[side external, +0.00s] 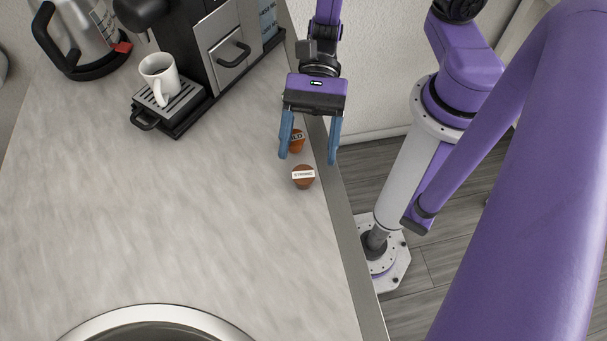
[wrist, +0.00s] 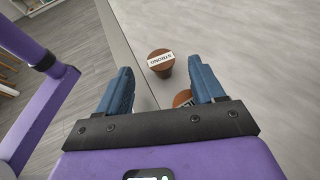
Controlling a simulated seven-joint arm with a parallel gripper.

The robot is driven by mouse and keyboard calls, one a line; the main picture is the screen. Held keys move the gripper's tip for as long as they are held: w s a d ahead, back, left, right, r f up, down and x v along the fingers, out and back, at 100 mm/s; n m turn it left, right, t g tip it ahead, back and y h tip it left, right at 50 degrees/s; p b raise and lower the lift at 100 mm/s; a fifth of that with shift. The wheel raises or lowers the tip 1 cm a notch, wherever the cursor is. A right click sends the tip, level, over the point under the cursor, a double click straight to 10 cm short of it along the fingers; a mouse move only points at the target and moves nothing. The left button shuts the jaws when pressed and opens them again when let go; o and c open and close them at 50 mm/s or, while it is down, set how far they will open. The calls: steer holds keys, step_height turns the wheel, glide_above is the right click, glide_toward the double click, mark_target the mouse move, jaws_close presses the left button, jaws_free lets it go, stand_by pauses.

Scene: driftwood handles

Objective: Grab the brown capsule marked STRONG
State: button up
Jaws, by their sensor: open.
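The brown capsule marked STRONG (side external: 303,177) stands on the grey worktop near its right edge in the side external view. In the wrist view the STRONG capsule (wrist: 161,63) shows beyond the fingertips, its label readable upside down. A second, orange-brown capsule (side external: 297,141), its label ending in "LD", stands behind it, partly covered by a finger; in the wrist view it (wrist: 183,98) is partly hidden by the right finger. My gripper (side external: 309,158) is open and empty, with blue fingers pointing down. The STRONG capsule is outside the fingers, a little in front of them.
A coffee machine (side external: 199,50) with a white cup (side external: 159,77) on its drip tray stands at the back. A kettle (side external: 84,37) is at the back left. A round metal rim (side external: 155,316) lies at the front. The worktop middle is clear.

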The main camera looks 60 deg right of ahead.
mark_target(303, 177)
steer(key=shift+x, duration=1.6)
steer(key=c, duration=1.1)
steer(key=shift+w+r, duration=0.1)
steer(key=shift+r, duration=0.1)
